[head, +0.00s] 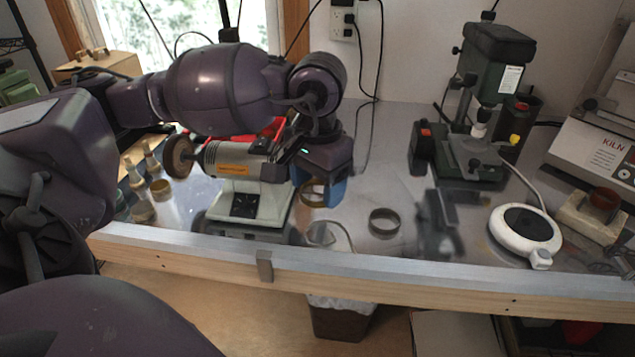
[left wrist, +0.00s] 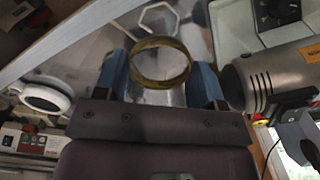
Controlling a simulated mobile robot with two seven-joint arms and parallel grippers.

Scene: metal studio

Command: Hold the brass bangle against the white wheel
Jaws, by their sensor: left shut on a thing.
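The brass bangle (left wrist: 161,80) is between the two blue fingers of my left gripper (left wrist: 160,68) in the left wrist view, its round opening facing the camera. In the head view the bangle (head: 312,193) shows partly beside a blue finger, above the bench and just right of the grey polishing motor (head: 236,160). The motor carries a brown wheel on its left end. I cannot make out the white wheel; my gripper and wrist cover the motor's right end in the head view. Whether the bangle touches any wheel is not visible. My right gripper is not in view.
A loose metal ring (head: 384,223) lies on the bench right of my gripper. A green drill press (head: 480,150), a round white device (head: 525,236) and a kiln (head: 600,150) stand to the right. Small bottles (head: 143,208) stand at the left. A wooden edge (head: 200,255) runs along the front.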

